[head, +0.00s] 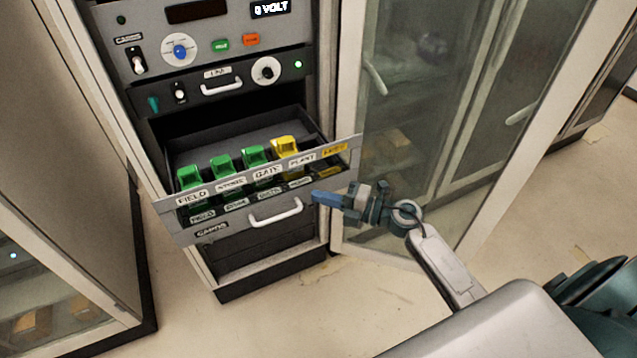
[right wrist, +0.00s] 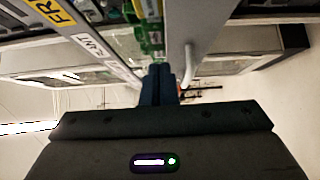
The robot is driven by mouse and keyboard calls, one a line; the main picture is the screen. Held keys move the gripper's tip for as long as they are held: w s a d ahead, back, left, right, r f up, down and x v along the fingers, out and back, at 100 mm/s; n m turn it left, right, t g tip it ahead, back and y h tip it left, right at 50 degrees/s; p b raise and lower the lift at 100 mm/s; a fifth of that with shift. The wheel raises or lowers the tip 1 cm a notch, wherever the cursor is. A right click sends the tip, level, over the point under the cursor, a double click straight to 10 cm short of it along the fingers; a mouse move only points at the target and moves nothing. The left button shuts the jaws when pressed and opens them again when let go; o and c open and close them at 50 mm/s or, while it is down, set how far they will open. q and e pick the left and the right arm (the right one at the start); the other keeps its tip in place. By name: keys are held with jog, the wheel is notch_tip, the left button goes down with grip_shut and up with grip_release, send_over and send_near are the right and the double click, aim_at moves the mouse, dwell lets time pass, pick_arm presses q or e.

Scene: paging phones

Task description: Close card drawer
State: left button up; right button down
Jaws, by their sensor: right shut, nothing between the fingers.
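The card drawer (head: 210,232) is pulled out of the grey rack in the head view. Its front carries labels, a "CARDS" plate and a white bar handle (head: 275,213). Three green cards (head: 223,166) and one yellow card (head: 285,147) stand in it behind the front. My right gripper (head: 318,198) is shut and empty, at the right part of the drawer front, right of the handle. I cannot tell whether its tips touch the front. In the right wrist view the shut fingers (right wrist: 158,82) point toward the drawer front, beside the white handle (right wrist: 188,65). My left gripper is not in view.
Above the drawer is a panel with a small handle (head: 221,86), knobs and a lit green lamp. An open glass door (head: 420,110) stands right of the rack, close behind my right arm. A cabinet (head: 60,170) stands at left. The floor in front is clear.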

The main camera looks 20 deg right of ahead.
jog(key=shift+w+p, duration=0.35)
jog(key=shift+w, duration=1.15)
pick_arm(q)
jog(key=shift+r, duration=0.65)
